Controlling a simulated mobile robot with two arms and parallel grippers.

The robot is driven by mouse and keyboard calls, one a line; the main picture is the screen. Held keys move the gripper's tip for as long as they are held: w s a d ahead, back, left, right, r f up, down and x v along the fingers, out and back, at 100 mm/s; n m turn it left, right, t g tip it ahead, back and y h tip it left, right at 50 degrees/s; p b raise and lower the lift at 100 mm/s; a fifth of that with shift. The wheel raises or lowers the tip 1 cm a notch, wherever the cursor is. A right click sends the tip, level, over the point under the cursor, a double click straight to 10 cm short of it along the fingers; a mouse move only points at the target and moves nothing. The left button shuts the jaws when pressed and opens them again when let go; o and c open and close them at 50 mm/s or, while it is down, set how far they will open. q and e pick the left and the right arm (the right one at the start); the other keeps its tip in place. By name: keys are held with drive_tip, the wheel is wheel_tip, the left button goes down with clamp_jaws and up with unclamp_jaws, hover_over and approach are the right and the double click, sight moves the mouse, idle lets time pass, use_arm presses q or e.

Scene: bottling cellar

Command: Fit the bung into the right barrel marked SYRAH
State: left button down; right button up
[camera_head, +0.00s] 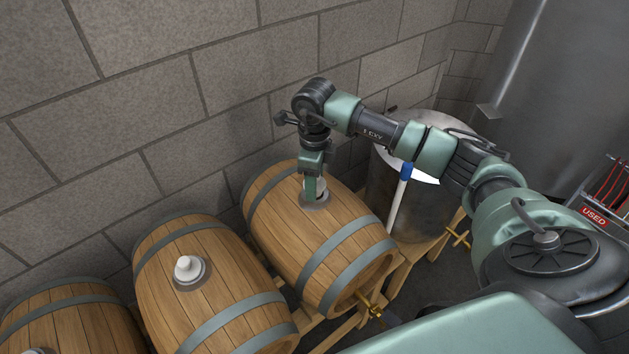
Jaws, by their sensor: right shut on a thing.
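The right barrel (340,237) is wooden with grey hoops and lies on its side on a wooden rack. No SYRAH marking is legible from here. My right gripper (313,194) points down at the round grey bung-hole plate on its top. It is shut on a white bung (321,186), which is mostly hidden by the gripper. The bung is at the plate; I cannot tell how deep it sits in the hole. My left gripper is not in view.
The middle barrel (218,268) has a white bung (188,268) in its top. Another barrel (75,318) is cut off at bottom left. A steel vessel (421,212) stands right of the right barrel. A block wall (150,120) is close behind; a rack labelled USED (594,216) is at right.

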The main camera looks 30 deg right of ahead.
drive_tip(key=shift+f+b, duration=0.75)
drive_tip(key=shift+f, duration=0.05)
idle(0.5)
drive_tip(key=shift+s+f, duration=0.15)
drive_tip(key=shift+f, duration=0.05)
